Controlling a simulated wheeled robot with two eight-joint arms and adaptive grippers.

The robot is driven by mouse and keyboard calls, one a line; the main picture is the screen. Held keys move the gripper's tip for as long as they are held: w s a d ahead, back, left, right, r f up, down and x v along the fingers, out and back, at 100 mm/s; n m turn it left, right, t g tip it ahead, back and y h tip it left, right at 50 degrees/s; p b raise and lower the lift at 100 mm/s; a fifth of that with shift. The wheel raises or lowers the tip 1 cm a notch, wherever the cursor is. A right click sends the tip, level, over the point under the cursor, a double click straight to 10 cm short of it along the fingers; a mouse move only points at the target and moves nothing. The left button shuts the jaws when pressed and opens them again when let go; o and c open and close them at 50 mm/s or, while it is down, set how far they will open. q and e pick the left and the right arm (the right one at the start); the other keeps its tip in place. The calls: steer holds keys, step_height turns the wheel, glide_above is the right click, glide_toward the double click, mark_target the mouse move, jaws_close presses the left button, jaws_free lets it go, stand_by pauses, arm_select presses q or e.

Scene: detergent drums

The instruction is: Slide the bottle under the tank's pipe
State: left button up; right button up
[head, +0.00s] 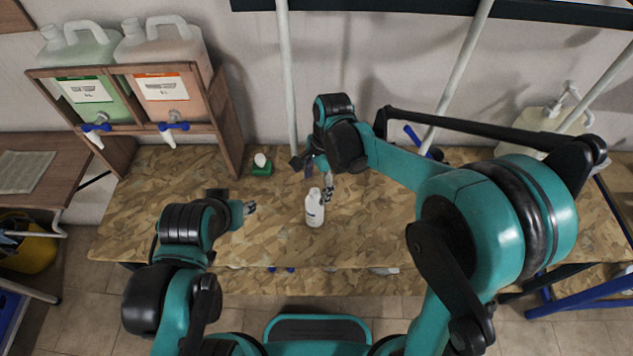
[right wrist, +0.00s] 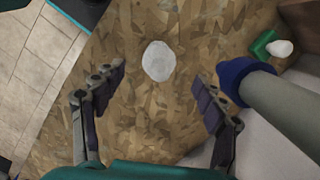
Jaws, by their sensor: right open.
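A small white bottle (head: 314,210) stands upright on the wood-chip board table (head: 200,240), near its front edge. In the right wrist view it shows from above as a white round shape (right wrist: 158,61), ahead of and between the fingertips, not gripped. My right gripper (head: 318,178) is open, just behind the bottle; its spread fingers (right wrist: 160,88) show in the wrist view. Two tanks, one green (head: 85,88) and one orange (head: 165,85), sit in a wooden rack at the left, each with a blue-handled tap and white pipe (head: 170,138). My left gripper (head: 248,208) is left of the bottle; its jaws are unclear.
A green block with a white top (head: 262,165) lies at the table's back, also in the wrist view (right wrist: 268,43). A pale pole with a blue collar (right wrist: 235,82) is close to the right finger there. The table between bottle and rack is mostly clear.

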mark_target(313, 200)
steer(key=shift+f, duration=0.1)
steer(key=f, duration=0.2)
steer(key=f+b, duration=0.1)
steer(key=f, duration=0.2)
steer(key=a+f+b, duration=0.1)
steer(key=f, duration=0.1)
steer(key=shift+s+f, duration=0.25)
steer(key=c, duration=1.2)
